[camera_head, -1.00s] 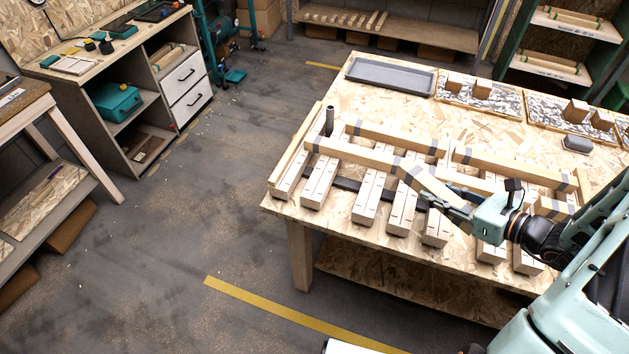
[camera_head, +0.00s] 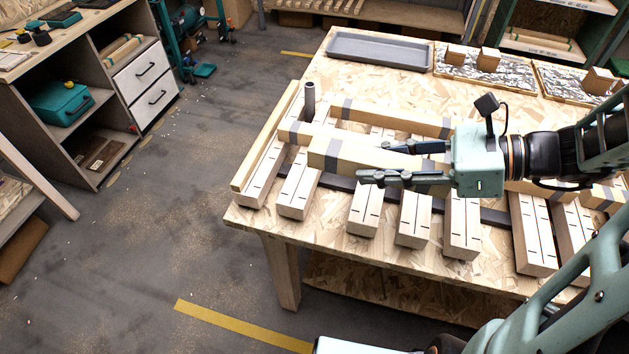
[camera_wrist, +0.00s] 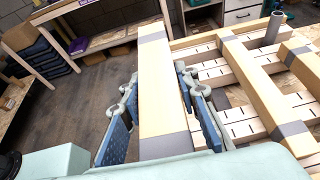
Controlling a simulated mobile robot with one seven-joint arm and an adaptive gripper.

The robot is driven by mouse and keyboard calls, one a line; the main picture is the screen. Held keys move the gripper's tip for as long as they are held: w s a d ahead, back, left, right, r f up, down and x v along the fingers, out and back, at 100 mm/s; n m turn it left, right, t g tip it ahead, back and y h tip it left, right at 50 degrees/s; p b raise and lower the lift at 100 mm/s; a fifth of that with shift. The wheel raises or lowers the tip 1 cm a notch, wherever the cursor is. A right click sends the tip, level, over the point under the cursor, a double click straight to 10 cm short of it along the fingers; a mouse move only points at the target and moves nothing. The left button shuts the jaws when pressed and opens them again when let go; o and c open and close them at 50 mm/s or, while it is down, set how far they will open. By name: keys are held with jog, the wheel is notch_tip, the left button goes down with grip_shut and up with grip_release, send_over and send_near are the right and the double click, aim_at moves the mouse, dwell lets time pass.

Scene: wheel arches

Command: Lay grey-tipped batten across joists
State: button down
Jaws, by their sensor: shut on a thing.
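My gripper (camera_head: 375,162) is shut on a pale batten (camera_head: 358,156) with a grey band near its left end. It holds this batten roughly crosswise above the joists, near the front left of the table. In the wrist view my gripper (camera_wrist: 157,78) has a finger on each side of the batten (camera_wrist: 165,95), which shows two grey bands. Other grey-banded battens lie across the joists behind it: a far one (camera_head: 395,117) and a nearer one (camera_head: 290,131), partly hidden by the held batten. The joists (camera_head: 298,192) lie side by side with dark marks on top. My gripper hides some joist tops.
A grey upright post (camera_head: 309,100) stands near the left joists. A dark strip (camera_head: 340,183) runs beneath the joists. A grey tray (camera_head: 380,50) and mats bearing wooden blocks (camera_head: 488,60) are at the back of the OSB table (camera_head: 300,75). Open floor lies left of the table.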

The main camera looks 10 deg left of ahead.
jog(key=shift+a+f, duration=0.15)
jog(key=shift+a, duration=0.1)
jog(key=w+a+f+b, duration=0.2)
jog(key=w+a+f, duration=0.2)
jog(key=a, duration=0.4)
jog(key=b, duration=0.2)
send_over(311, 183)
notch_tip(311, 183, down, 6)
jog(key=shift+d+r, duration=0.1)
jog(key=shift+r, duration=0.15)
jog(key=shift+f, duration=1.6)
jog(key=shift+f+b, duration=0.15)
jog(key=shift+b, duration=0.2)
jog(key=c, duration=1.5)
grip_release()
